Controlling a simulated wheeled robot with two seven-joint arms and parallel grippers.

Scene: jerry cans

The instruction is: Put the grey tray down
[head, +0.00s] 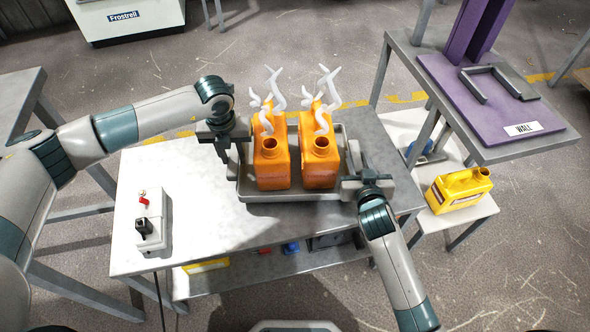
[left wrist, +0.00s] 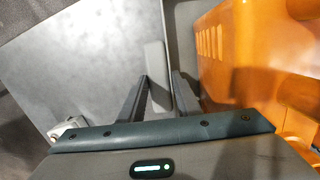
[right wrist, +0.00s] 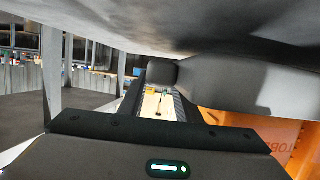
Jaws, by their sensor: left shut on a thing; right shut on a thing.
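The grey tray (head: 290,196) is at the middle of the metal table, with two orange jerry cans (head: 271,165) (head: 320,163) upright in it. Whether its base touches the table top I cannot tell. White curly shapes rise behind the open necks of both cans. My left gripper (head: 225,153) is shut on the tray's left side; in the left wrist view its fingers (left wrist: 160,92) straddle the light grey rim. My right gripper (head: 368,180) is shut on the tray's right side; in the right wrist view its fingers (right wrist: 160,95) are around a dark grip, partly hidden.
A control box (head: 152,222) with a red switch stands on the table's left part. A purple stand marked WALL (head: 505,112) is on a table at the right. A yellow can (head: 459,189) sits on a low shelf.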

